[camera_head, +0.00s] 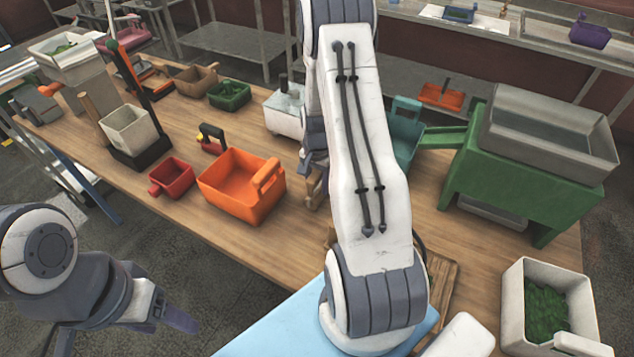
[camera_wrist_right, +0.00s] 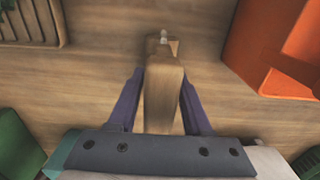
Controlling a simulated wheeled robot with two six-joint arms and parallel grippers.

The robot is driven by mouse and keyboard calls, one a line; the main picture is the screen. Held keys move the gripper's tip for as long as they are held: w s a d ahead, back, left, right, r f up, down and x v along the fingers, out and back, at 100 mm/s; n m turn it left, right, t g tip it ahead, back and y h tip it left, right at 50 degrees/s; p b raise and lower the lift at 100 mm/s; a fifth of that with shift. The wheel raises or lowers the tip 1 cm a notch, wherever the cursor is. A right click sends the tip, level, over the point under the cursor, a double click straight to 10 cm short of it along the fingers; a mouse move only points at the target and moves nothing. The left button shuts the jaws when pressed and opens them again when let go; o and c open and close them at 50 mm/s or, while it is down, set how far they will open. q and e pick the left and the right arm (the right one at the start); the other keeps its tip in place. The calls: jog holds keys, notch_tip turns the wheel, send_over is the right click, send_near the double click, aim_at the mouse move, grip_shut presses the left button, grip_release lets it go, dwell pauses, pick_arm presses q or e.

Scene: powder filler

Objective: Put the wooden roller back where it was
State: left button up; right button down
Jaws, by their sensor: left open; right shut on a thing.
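The wooden roller (camera_wrist_right: 163,95) is between the two purple fingers of my right gripper (camera_wrist_right: 160,75), which is shut on it. A small light pin shows at its far end, with the wooden table top behind it. I cannot tell whether it touches the table. In the head view my right arm covers most of that spot, and only a bit of wood (camera_head: 312,192) shows beside it, likely the roller. My left gripper (camera_head: 125,325) is open and empty at the lower left, off the table's front edge.
An orange bin (camera_head: 228,187) and a red scoop box (camera_head: 174,180) stand left of my right arm. A green machine (camera_head: 520,185) stands to the right, with a white bin of green stuff (camera_head: 512,300) in front. A blue surface (camera_head: 285,325) lies at the front. Bare table shows around the orange bin.

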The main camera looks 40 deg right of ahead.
jog(key=shift+c, duration=1.7)
grip_release()
